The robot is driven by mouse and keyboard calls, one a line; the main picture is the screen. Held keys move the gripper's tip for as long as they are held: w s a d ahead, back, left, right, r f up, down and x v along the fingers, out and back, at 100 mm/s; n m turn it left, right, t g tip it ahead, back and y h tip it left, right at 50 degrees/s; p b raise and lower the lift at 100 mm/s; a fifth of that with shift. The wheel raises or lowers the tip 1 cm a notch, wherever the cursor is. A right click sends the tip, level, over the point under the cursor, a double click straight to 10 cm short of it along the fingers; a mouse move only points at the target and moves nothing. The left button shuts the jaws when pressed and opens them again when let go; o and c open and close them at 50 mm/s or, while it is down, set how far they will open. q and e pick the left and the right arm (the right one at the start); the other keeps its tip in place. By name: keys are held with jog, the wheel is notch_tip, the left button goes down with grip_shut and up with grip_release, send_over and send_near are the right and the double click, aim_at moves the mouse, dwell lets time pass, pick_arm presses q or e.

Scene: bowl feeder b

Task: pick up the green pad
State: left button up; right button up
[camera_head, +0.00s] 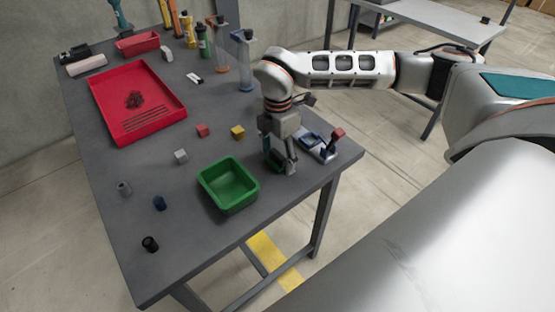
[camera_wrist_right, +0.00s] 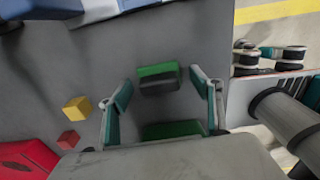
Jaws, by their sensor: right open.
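The green pad (camera_wrist_right: 158,72) is a small block with a bright green face and a dark side. In the wrist view it lies on the grey table, between and slightly beyond the fingertips of my right gripper (camera_wrist_right: 164,86). The fingers are spread to either side of it, with nothing held. In the head view my right gripper (camera_head: 280,167) points down near the table's right end, and the fingers largely hide the pad. I cannot tell the exact height above it. My left gripper is not in view.
A green bin (camera_head: 228,186) stands left of the gripper. A blue and grey device with a red knob (camera_head: 318,144) is close on the right. Yellow (camera_head: 237,132) and red (camera_head: 202,131) cubes and a red tray (camera_head: 168,122) lie further left. The table's front edge is near.

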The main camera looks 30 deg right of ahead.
aim_at(277, 154)
jog(key=shift+f, duration=0.2)
jog(key=c, duration=1.2)
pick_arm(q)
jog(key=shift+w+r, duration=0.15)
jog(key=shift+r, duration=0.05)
pick_arm(e)
jog(key=shift+c, duration=0.2)
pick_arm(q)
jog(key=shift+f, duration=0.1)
pick_arm(e)
jog(key=shift+w+r, duration=0.1)
